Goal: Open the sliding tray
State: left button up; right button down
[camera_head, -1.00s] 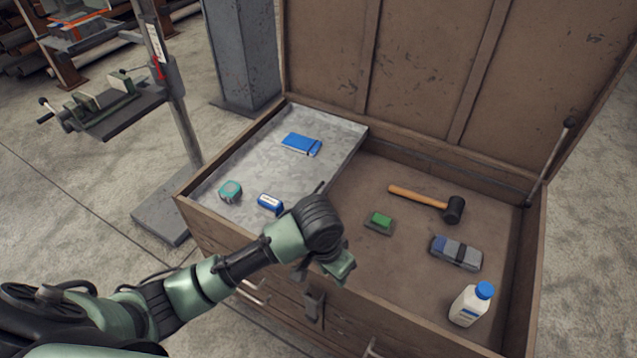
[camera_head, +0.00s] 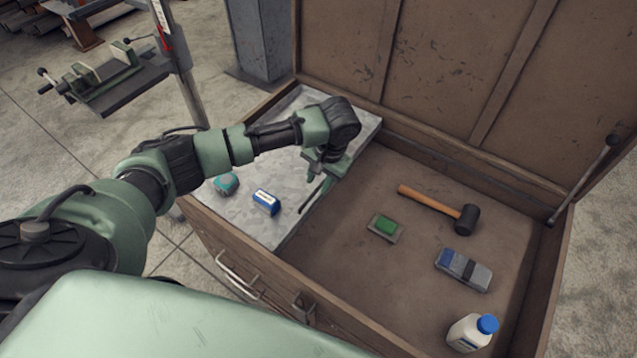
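The sliding tray (camera_head: 285,105) is a flat grey metal tray in the left part of an open brown chest (camera_head: 345,335). A thin dark bar, perhaps its handle, shows along its right edge. My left gripper (camera_head: 316,184) points down over that right edge, close to the bar. I cannot tell whether it touches the bar or whether its fingers are open or shut. A teal tape measure (camera_head: 226,183) and a blue-and-white box (camera_head: 266,202) lie on the tray. My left arm covers the tray's middle. My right gripper is not in view.
On the chest floor to the right are a hammer (camera_head: 466,219), a green-topped block (camera_head: 384,226), a grey-blue block (camera_head: 463,268) and a white bottle (camera_head: 470,332). The raised lid (camera_head: 440,60) stands behind. A vise (camera_head: 100,82) is at left.

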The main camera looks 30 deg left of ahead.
aim_at(316, 190)
pick_arm(q)
jog(key=f, duration=0.2)
jog(key=shift+w+a+f, duration=0.2)
jog(key=shift+w+f, duration=0.05)
jog(key=shift+f, duration=0.1)
jog(key=shift+a+f, duration=0.1)
jog(key=shift+f, duration=0.25)
grip_shut()
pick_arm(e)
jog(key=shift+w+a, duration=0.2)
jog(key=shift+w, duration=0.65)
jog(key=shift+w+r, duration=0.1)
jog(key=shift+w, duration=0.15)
